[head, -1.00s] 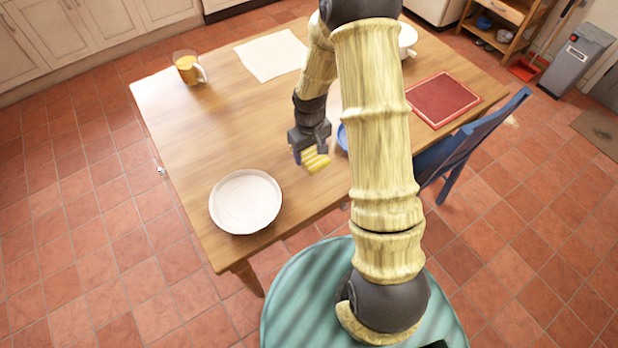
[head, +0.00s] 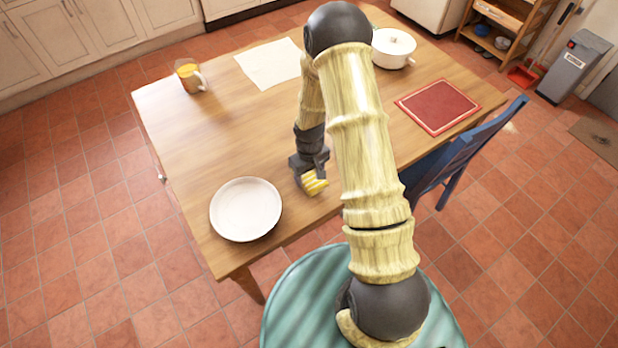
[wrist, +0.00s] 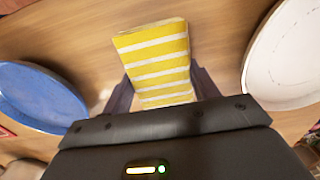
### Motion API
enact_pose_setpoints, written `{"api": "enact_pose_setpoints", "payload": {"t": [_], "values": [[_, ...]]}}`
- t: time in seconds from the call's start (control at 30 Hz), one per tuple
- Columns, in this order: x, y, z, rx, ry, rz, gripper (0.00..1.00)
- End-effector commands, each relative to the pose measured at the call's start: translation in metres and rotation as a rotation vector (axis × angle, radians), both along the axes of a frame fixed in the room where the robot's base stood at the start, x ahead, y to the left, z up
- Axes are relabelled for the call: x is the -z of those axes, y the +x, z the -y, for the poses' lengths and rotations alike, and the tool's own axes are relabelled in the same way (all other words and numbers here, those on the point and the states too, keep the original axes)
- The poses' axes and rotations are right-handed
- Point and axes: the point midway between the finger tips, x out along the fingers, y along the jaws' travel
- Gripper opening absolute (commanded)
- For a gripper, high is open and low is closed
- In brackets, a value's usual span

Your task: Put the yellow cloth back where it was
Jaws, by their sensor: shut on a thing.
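The yellow cloth (head: 313,184) has white stripes and is folded into a small block. My gripper (head: 308,172) is shut on it over the table's near side, to the right of the white plate. In the wrist view the cloth (wrist: 157,62) stands out between my two fingers (wrist: 160,90). Whether its lower edge touches the wood cannot be told.
A white plate (head: 245,209) lies left of my gripper, and also shows at right in the wrist view (wrist: 292,60). A blue plate (wrist: 40,97) lies on the other side. A mug (head: 190,76), white sheet (head: 270,63), white pot (head: 393,48) and red mat (head: 437,106) are farther off.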

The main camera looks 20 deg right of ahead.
Motion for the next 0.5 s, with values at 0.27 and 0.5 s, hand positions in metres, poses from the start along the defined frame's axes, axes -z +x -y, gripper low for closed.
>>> {"api": "enact_pose_setpoints", "payload": {"t": [0.27,0.5], "values": [[0.028,0.000,0.000,-0.002,0.000,0.000,0.41],[0.028,0.000,0.000,-0.001,0.000,0.000,0.41]]}}
